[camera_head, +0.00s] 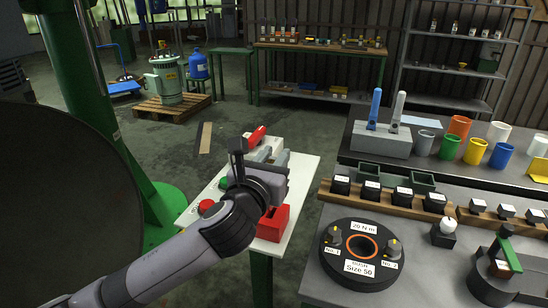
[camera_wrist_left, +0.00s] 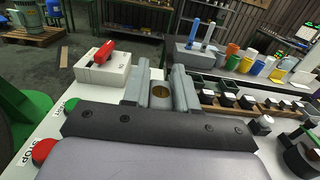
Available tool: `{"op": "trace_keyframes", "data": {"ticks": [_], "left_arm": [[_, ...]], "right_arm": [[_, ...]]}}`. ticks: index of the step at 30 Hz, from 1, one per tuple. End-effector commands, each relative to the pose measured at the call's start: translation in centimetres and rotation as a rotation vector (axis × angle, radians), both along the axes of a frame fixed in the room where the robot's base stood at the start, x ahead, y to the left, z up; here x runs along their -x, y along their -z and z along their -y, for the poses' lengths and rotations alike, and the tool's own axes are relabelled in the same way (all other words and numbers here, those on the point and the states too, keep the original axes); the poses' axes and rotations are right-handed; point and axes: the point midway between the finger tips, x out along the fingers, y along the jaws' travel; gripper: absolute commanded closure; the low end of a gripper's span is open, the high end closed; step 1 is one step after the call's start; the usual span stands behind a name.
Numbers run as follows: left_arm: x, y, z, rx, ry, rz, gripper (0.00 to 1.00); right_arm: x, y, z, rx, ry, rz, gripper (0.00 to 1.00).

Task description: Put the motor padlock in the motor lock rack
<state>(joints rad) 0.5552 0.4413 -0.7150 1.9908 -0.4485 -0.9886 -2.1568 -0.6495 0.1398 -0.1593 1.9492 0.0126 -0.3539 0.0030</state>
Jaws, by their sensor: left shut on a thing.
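My left gripper (camera_head: 270,158) is over the small white table, its fingers pointing away from me. A red open-topped box (camera_head: 272,223), possibly the motor lock rack, stands on the white table just nearer than the gripper, partly covered by the wrist. My right gripper is not in view.
A white box with a red handle (camera_wrist_left: 103,52) stands beyond the gripper on the left. A red STOP button (camera_head: 206,206) is left of the wrist. The dark bench (camera_head: 320,285) on the right holds a round black fixture (camera_head: 335,262) and several black blocks.

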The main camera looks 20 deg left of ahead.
Motion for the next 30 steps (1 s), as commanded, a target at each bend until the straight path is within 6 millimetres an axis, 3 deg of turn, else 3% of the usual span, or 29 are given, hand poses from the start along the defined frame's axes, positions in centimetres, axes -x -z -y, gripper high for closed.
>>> {"op": "trace_keyframes", "data": {"ticks": [30], "left_arm": [[0.01, -0.09, 0.01, 0.000, 0.000, 0.002, 1.00]], "right_arm": [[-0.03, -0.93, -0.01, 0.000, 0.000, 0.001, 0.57]]}}
